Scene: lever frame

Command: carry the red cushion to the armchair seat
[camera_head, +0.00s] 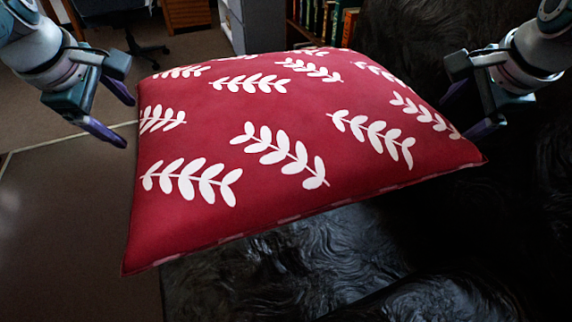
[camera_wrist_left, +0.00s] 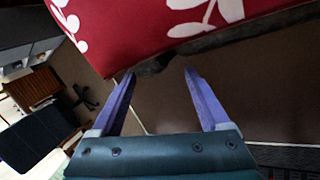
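The red cushion (camera_head: 290,205) with white leaf sprigs fills the middle of the head view, slightly tilted, above the black, glossy seat of the armchair (camera_head: 290,270). The seat is partly hidden by it. My left gripper (camera_head: 124,117) is open at the cushion's left edge; its purple fingers (camera_wrist_left: 156,84) are spread in the left wrist view. The cushion (camera_wrist_left: 150,25) lies past the fingertips there, with none of it clearly between them. My right gripper (camera_head: 466,108) is at the right edge, its fingers apart; contact is hard to see. What supports the cushion is unclear.
The dark armchair back (camera_head: 420,35) rises behind on the right. A bookshelf (camera_head: 325,20), a wooden cabinet (camera_head: 187,13) and an office chair (camera_head: 138,45) stand at the back. Brown floor (camera_head: 70,220) is clear on the left.

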